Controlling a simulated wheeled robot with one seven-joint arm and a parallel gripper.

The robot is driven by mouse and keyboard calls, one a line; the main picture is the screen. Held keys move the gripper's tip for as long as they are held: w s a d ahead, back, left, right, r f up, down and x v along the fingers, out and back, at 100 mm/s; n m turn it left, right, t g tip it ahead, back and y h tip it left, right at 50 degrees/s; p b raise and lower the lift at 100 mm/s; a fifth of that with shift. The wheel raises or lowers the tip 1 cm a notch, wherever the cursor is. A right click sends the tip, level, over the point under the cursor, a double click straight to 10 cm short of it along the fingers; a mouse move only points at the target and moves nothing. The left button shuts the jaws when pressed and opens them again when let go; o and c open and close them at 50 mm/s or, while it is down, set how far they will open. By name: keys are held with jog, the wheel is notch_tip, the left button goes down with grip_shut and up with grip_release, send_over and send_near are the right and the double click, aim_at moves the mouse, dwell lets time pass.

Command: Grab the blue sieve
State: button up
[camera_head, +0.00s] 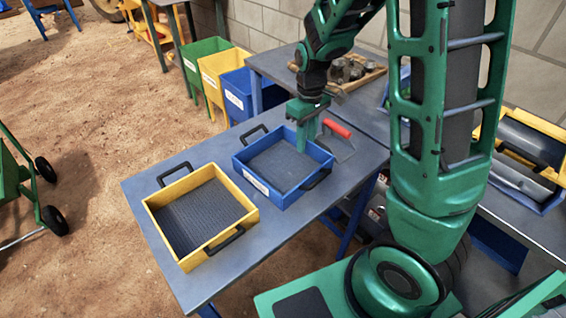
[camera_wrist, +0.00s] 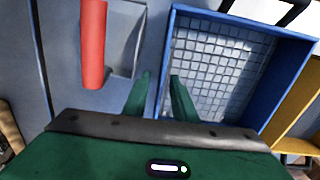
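The blue sieve (camera_head: 276,172) is a square blue frame with a dark mesh floor and two black handles, lying flat on the grey table. In the wrist view, the blue sieve (camera_wrist: 223,62) shows its mesh and near walls. My gripper (camera_head: 304,140) points down at the sieve's right back wall. In the wrist view, my gripper (camera_wrist: 160,85) has its two green fingers apart with a gap between them. One finger overlaps the mesh side and the other the table side, with the sieve's wall between them in the picture. I cannot tell if they touch it.
A yellow sieve (camera_head: 251,216) sits beside the blue one on the grey table (camera_head: 170,262). A trowel with a red handle (camera_head: 337,128) lies close to my gripper. Green, yellow and blue bins (camera_head: 239,99) stand behind. A tray of rocks (camera_head: 352,73) sits on the back table.

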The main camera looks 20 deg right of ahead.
grip_shut()
dwell(1.2)
